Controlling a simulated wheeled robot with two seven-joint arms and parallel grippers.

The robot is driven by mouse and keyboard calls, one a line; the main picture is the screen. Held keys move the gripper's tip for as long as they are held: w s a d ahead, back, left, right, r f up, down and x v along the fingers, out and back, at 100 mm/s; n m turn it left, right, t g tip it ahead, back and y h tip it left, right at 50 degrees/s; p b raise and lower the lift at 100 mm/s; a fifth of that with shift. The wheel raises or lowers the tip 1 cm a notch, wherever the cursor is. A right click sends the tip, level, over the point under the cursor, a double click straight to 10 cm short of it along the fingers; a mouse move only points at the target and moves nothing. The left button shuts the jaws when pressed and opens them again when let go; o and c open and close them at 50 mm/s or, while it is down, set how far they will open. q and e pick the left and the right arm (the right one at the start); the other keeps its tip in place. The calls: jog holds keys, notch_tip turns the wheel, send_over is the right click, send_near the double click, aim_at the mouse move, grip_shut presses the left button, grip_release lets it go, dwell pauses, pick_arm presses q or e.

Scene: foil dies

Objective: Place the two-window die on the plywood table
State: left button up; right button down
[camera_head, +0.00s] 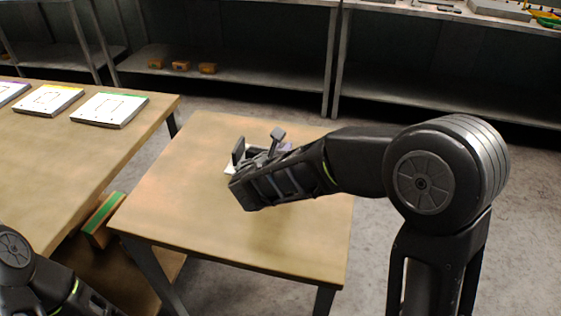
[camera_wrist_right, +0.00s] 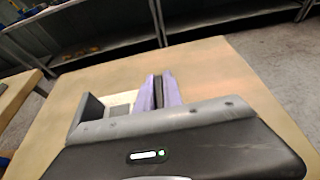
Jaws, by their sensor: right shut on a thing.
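My right gripper (camera_head: 258,148) is over the small plywood table (camera_head: 190,200) and is shut on a die. White and purple parts of this die (camera_wrist_right: 171,90) show around the fingers in the right wrist view; in the head view only a small purple part (camera_head: 285,147) and a white corner show. The gripper hides most of it, so its windows cannot be seen. I cannot tell whether the die touches the tabletop. My left arm enters at the lower left, with its gripper body (camera_head: 92,302) cut off by the frame edge and its fingertips out of view.
A longer wooden table (camera_head: 60,165) stands at the left, bearing a green-edged die board (camera_head: 110,109), a yellow-edged one (camera_head: 48,100) and a purple-edged one (camera_head: 10,91). A green-topped block (camera_head: 103,214) is between the tables. Metal shelves (camera_head: 235,75) stand behind. The small table's front is clear.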

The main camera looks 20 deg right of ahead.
jog(key=shift+f+b, duration=0.3)
jog(key=shift+f, duration=1.5)
jog(key=c, duration=1.9)
grip_release()
jog(key=shift+f, duration=0.15)
jog(key=shift+c, duration=0.2)
jog(key=o, duration=0.5)
jog(key=shift+c, duration=0.2)
